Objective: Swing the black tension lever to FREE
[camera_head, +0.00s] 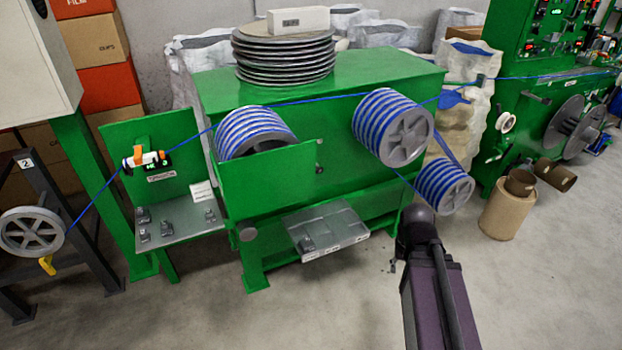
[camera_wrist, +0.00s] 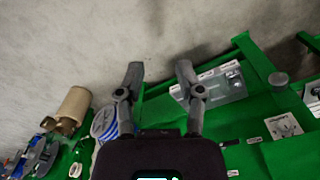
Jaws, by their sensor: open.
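My gripper (camera_wrist: 159,72) is open in the wrist view, its two grey fingers apart with nothing between them. In the head view my arm reaches in from the lower right, in front of the green machine (camera_head: 290,185), and hides most of the gripper. I cannot pick out the black tension lever with certainty. A small dark handle (camera_head: 319,168) is on the front of the machine. My gripper is well to the right of both.
Blue cable runs over the striped reels (camera_head: 393,127) and left to a grey wheel (camera_head: 32,232). A grey tray (camera_head: 327,228) juts from the machine's front; it also shows in the wrist view (camera_wrist: 222,86). A brown drum (camera_head: 508,208) stands right. The front floor is clear.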

